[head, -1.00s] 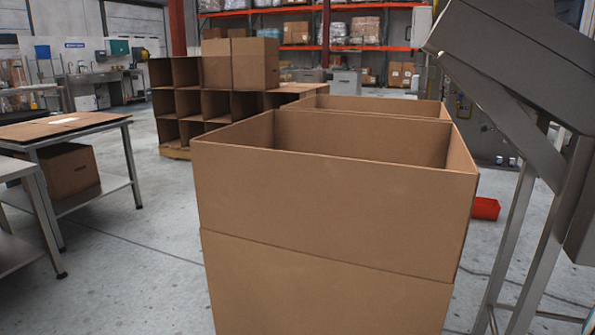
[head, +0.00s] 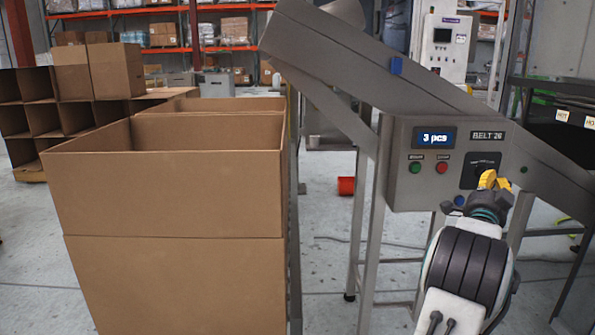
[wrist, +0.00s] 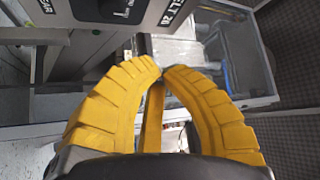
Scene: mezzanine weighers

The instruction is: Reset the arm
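My arm rises at the lower right of the head view, in front of the grey control box (head: 405,185) marked BELT 26. My gripper (head: 490,179) has yellow fingers and overlaps the box's lower right part in that view. In the wrist view my gripper (wrist: 161,70) shows both yellow fingers curving inward with their tips together. Nothing shows held between them. Whether the fingers touch the control box cannot be told.
Large open cardboard boxes (head: 165,195) stand left of the grey metal belt machine (head: 340,65). A red object (head: 346,186) lies on the floor behind the machine's legs. Stacked cartons (head: 115,70) and shelving stand farther back.

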